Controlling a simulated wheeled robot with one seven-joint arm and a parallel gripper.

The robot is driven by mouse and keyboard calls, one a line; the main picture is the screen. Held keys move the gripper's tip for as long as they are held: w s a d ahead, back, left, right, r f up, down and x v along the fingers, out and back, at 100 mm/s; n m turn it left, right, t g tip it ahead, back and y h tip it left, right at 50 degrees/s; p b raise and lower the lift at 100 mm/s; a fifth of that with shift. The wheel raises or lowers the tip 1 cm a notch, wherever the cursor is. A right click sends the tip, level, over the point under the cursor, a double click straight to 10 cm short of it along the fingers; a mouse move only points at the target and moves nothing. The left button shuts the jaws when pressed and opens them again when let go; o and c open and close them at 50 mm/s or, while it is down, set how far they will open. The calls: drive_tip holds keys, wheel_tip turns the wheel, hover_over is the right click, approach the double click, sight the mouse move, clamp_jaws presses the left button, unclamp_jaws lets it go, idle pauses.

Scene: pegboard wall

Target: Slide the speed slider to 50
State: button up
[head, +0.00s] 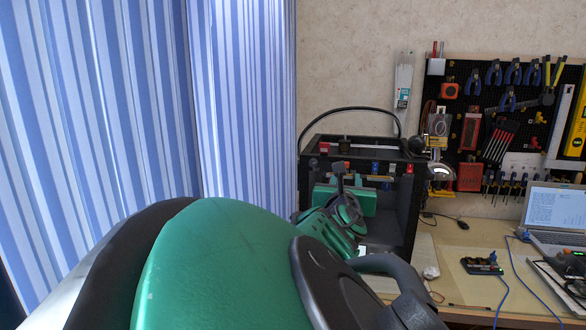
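I cannot make out a speed slider or its scale in the head view. A small dark board (482,266) with blue and red parts lies on the table at the right; its details are too small to read. My green and black arm fills the lower middle. Its far end, with green and dark parts, shows in front of the black-framed machine (410,215). I cannot make out the fingertips or what they touch, and the arm hides part of the machine and table.
A laptop (556,215) stands at the right of the wooden table (450,290), with blue cables nearby. A black pegboard (465,75) with several tools hangs behind. A striped blue curtain (110,100) fills the left. Some tabletop is bare around the small board.

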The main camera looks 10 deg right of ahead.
drive_tip(key=x, duration=1)
drive_tip(key=shift+w+a+r, duration=0.25)
drive_tip(key=shift+w+r, duration=0.05)
drive_tip(key=shift+w, duration=0.1)
